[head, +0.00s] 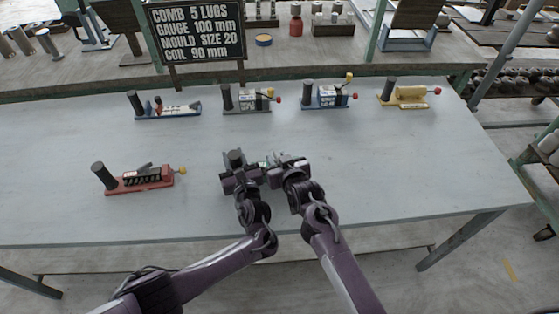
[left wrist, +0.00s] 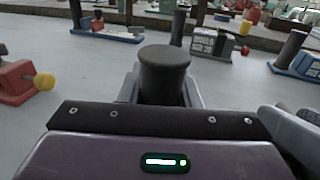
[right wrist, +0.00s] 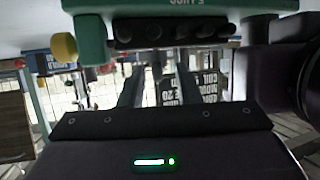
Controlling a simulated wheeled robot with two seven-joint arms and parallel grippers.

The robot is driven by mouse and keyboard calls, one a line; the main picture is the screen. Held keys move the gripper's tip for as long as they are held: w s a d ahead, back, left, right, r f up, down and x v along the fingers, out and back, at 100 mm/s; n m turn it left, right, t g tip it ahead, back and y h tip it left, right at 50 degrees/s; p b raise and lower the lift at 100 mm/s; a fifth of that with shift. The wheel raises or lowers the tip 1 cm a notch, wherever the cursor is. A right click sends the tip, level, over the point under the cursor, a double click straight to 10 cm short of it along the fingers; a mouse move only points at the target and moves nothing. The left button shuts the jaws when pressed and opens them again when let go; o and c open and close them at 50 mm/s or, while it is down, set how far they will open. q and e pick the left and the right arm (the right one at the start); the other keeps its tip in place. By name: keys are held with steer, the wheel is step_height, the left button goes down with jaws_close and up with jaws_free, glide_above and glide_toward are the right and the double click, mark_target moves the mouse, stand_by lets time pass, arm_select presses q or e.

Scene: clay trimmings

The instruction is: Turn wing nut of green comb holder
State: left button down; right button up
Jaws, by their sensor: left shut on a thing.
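The green comb holder (head: 262,161) stands at the front middle of the table, mostly hidden by my grippers in the head view. Its green body (right wrist: 95,35) and a dark lugged comb (right wrist: 170,32) cross the top of the right wrist view. I cannot make out the wing nut. My left gripper (head: 236,166) is shut on a dark upright post (left wrist: 165,75) at the holder's left end; the post stands between the fingers in the left wrist view. My right gripper (head: 282,164) is beside the holder's right part, its fingers apart with nothing visible gripped.
A red holder (head: 140,180) stands to the left. Blue (head: 168,111), grey (head: 247,103), dark blue (head: 328,97) and yellow (head: 407,96) holders line the back. A black sign (head: 197,33) stands behind them. The table's right part is clear.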

steer(key=v, duration=1.2)
steer(key=shift+a, duration=0.1)
arm_select(q)
steer(key=c, duration=1)
jaws_free()
arm_select(e)
steer(key=shift+f, duration=0.1)
